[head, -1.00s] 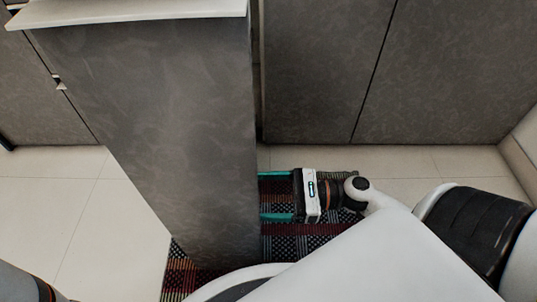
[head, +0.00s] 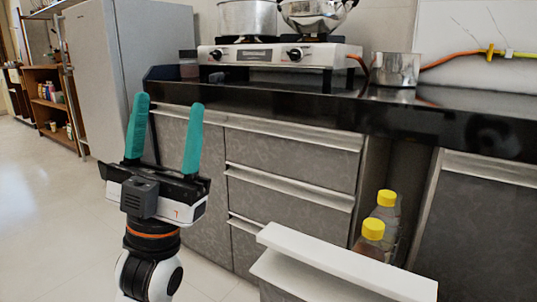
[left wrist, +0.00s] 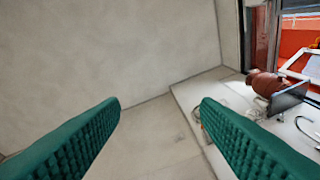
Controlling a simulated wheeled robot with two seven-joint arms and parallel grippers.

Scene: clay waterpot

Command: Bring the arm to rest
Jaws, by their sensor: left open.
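My left gripper (head: 168,104) stands upright at the left of the head view, with its two teal fingers spread apart and pointing up. Nothing is between them. My right gripper is not in view.
A dark counter (head: 450,125) carries a stove (head: 275,56) with metal pots and a steel pot (head: 395,70). Yellow-capped bottles (head: 372,236) stand below. A white-topped panel (head: 340,262) is near front. Floor at left is clear. A reddish-brown rounded object (left wrist: 265,84) shows in the wrist view.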

